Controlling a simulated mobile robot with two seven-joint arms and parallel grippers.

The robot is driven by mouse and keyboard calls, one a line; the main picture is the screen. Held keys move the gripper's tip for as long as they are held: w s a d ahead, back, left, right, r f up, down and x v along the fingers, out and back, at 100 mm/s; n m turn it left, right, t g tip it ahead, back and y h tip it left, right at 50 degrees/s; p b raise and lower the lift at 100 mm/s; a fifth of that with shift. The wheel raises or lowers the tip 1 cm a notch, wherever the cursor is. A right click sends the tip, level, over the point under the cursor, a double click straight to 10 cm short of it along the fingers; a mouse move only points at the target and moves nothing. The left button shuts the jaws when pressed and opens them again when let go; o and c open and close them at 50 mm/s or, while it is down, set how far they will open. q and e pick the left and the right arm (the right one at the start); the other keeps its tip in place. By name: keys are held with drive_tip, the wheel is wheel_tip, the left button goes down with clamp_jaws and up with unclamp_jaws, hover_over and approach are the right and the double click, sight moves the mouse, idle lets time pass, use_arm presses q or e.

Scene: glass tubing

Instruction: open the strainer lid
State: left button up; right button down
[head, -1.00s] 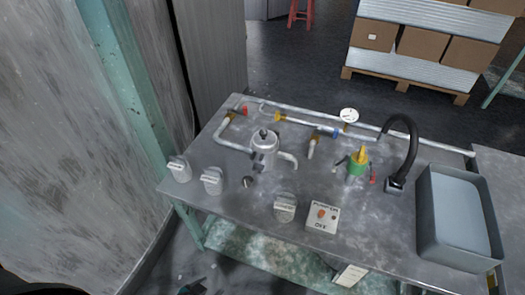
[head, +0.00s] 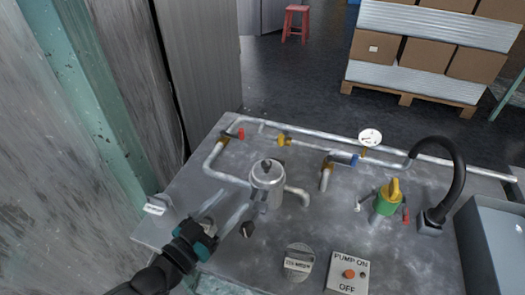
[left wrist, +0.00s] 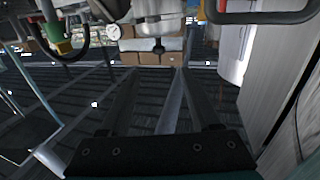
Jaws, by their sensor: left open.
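The strainer (head: 266,190) is a silver upright canister with pipes at its sides, on the metal table in the head view. Its lid (head: 268,169) sits on top with a dark knob and looks shut. My left gripper (head: 235,199) is open and empty, just left of the strainer and apart from it. Its two fingers point up and right toward the canister. In the left wrist view the open fingers (left wrist: 156,72) have nothing between them; a pale cylindrical thing at the right cannot be surely told. My right gripper is not in view.
A pipe run with a gauge (head: 370,137) lies behind the strainer. A green and yellow fitting (head: 387,198) and a black hose (head: 460,175) stand right. A labelled container (head: 299,262), pump switch box (head: 348,272) and grey bin (head: 500,245) are in front and right.

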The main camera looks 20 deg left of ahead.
sight(263, 168)
use_arm(q)
drive_tip(key=b+x, duration=0.3)
drive_tip(key=x, duration=1)
drive_tip(key=shift+w+d, duration=0.25)
drive_tip(key=shift+w, duration=0.1)
drive_tip(key=shift+w+d+b, duration=0.2)
drive_tip(key=shift+w+b, duration=0.15)
drive_tip(key=shift+w, duration=0.2)
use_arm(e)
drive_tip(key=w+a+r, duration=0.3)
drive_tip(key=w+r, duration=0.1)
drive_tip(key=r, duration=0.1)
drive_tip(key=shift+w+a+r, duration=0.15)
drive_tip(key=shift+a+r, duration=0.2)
use_arm(q)
clamp_jaws()
